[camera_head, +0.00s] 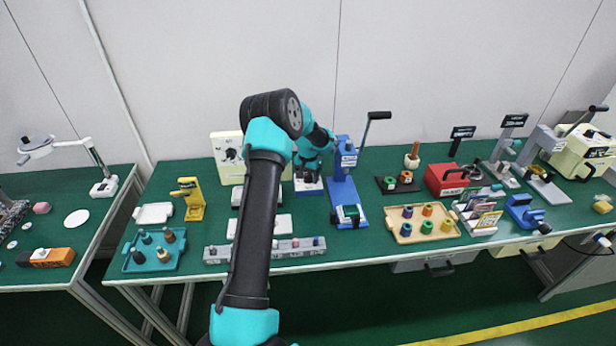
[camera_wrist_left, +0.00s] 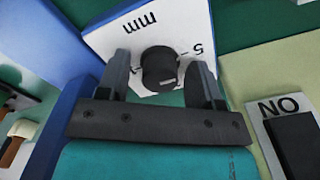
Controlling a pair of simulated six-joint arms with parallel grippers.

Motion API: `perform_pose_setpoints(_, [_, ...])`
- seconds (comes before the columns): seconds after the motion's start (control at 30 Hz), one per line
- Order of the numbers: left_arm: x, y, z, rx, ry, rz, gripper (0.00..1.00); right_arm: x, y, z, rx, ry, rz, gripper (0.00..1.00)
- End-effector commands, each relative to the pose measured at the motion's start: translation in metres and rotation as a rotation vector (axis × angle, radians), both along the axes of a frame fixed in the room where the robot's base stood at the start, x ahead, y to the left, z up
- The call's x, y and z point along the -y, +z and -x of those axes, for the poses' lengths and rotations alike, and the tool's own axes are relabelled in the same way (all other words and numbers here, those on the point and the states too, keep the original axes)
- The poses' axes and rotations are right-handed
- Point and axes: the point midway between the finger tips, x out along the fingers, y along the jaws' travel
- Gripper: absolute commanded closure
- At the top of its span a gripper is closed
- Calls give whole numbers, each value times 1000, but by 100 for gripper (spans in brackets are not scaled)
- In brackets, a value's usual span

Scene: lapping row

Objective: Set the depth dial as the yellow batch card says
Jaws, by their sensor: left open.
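The depth dial (camera_wrist_left: 158,66) is a black knob on a white plate (camera_wrist_left: 118,38) marked "mm" and "5", seen upside down in the left wrist view. A short pale mark shows on the knob's face. My left gripper (camera_wrist_left: 162,72) is open, with one finger on each side of the knob; I cannot tell whether they touch it. In the head view my left gripper (camera_head: 308,174) is above the white plate (camera_head: 309,187) on the blue base. My right gripper is not in view.
A blue lever press (camera_head: 342,192) stands just right of my left gripper. A cream box with a gauge (camera_head: 226,160) is behind my left arm. A wooden tray of spools (camera_head: 408,236) lies at right.

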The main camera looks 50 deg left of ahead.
Motion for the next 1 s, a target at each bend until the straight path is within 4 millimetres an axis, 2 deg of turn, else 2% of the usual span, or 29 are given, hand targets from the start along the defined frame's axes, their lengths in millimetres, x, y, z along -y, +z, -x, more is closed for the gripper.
perform_pose_setpoints(0.17, [0, 0, 0, 0, 0, 0, 40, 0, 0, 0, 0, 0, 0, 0])
perform_pose_setpoints(0.67, [0, 0, 0, 0, 0, 0, 88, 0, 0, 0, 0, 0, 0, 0])
perform_pose_setpoints(1.0, [0, 0, 0, -1, -29, 0, 89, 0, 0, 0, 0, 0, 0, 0])
